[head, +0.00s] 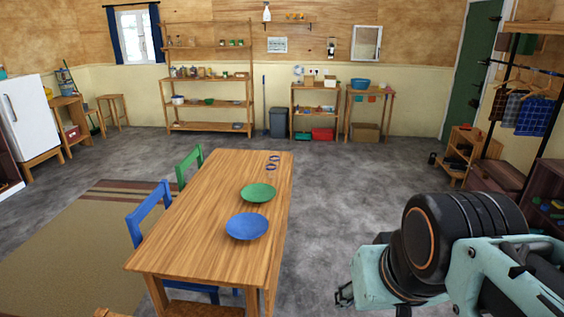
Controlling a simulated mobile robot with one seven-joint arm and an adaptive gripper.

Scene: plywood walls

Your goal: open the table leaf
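The wooden table (195,225) stands left of centre in the head view, its long side running away from me. I cannot make out a separate leaf, hinge or seam on it.
Blue (150,212) and green (189,166) chairs stand along the table's left side, by a striped rug (75,250). The grey floor (345,190) right of the table is clear. Shelves (207,103) line the back wall; a clothes rack (520,95) stands right.

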